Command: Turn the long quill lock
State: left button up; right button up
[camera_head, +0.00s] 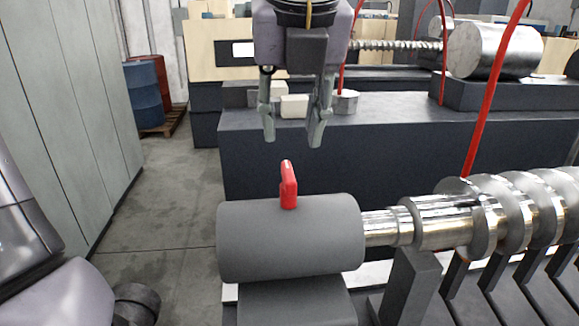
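The quill lock is a short red lever (289,186) standing up from the top of a grey cylinder (290,245), the tailstock quill housing. It leans very slightly. My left gripper (292,140) hangs from the top of the view, pointing down, with its two fingers apart and nothing between them. Its fingertips appear just above the red lever in the picture and do not touch it. The exact depth gap between them is hard to tell. My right gripper is not in view.
A shiny stepped shaft (440,222) runs right from the cylinder over dark supports. Behind is a dark machine bed (400,150) with small blocks. Red cables (490,90) hang at right. Grey cabinets (70,110) and a blue barrel (144,95) stand left, beside open floor.

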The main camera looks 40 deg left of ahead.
aim_at(288, 171)
pick_arm(q)
jog(key=x, duration=0.8)
jog(key=shift+w+a+f+p, duration=0.15)
jog(key=shift+a+f+p, duration=0.05)
jog(key=shift+f+p, duration=0.2)
jog(key=shift+c, duration=0.5)
grip_shut()
